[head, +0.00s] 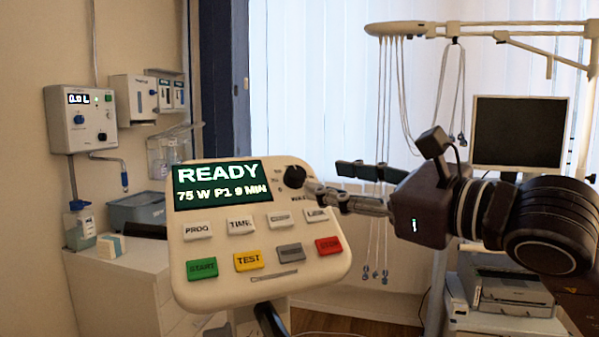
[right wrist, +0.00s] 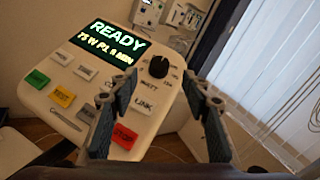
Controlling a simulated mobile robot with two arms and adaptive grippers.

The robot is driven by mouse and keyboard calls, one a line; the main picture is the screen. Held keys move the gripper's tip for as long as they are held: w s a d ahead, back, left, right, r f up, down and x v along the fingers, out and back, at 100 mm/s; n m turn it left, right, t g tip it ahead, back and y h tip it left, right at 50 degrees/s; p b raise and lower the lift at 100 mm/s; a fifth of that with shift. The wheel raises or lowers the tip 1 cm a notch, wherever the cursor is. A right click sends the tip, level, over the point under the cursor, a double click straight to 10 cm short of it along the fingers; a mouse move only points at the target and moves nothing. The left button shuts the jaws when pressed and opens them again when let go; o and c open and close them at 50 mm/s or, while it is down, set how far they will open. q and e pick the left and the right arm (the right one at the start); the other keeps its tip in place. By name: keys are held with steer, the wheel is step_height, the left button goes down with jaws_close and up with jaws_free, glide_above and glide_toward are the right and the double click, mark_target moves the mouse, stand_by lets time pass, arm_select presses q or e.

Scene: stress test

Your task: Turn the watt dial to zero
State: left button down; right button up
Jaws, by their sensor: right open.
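The watt dial is a round black knob (head: 294,176) at the upper right of a cream control panel (head: 222,285), right of its screen (head: 220,183). The screen reads READY and 75 W P1 9 MIN. In the right wrist view the dial (right wrist: 158,66) sits above the WATT label, ahead of my fingers. My right gripper (head: 322,177) is open and empty, reaching in from the right. One fingertip is close beside the dial; I cannot tell whether it touches. The right wrist view shows both fingers (right wrist: 155,90) spread apart. My left gripper is not in view.
The panel has several buttons, including green START (head: 202,269), yellow TEST (head: 248,260) and red STOP (head: 328,246), below the dial. Hanging cables (head: 383,150) and a dark monitor (head: 518,132) stand behind my right arm. A white cabinet (head: 110,290) is at left.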

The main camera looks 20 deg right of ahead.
mark_target(298, 174)
steer(key=p+x, duration=0.2)
steer(key=x, duration=0.3)
steer(key=shift+w+a, duration=0.15)
steer(key=shift+w, duration=0.15)
steer(key=shift+w+a, duration=0.25)
steer(key=shift+w, duration=0.15)
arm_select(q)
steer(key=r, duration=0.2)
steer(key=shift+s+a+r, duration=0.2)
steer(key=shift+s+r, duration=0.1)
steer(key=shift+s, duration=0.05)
arm_select(e)
steer(key=shift+f, duration=0.1)
steer(key=c, duration=1.2)
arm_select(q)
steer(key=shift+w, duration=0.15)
arm_select(e)
steer(key=shift+o, duration=0.2)
